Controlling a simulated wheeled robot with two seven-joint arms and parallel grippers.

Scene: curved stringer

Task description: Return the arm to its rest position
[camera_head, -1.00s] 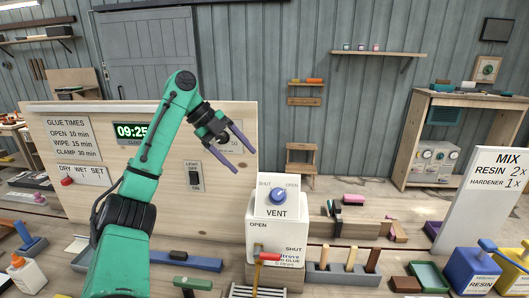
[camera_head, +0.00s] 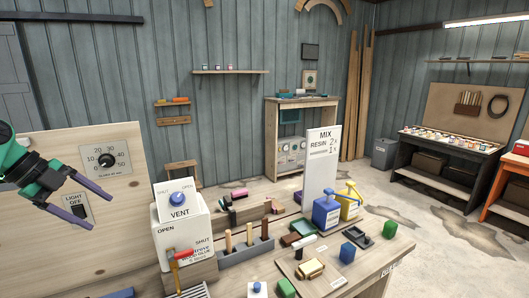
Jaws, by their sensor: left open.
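My left gripper (camera_head: 99,208) comes in from the left edge with its teal arm. Its two purple fingers are spread apart and nothing is between them. It is in front of the upright wooden panel, left of the white vent box (camera_head: 183,240), and appears apart from both. The lower finger overlaps the light switch (camera_head: 75,207) in the picture. The black dial (camera_head: 105,160) on the panel shows above the gripper. My right gripper is not in view.
Several small blocks lie at the front right. Open floor (camera_head: 440,240) lies to the right.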

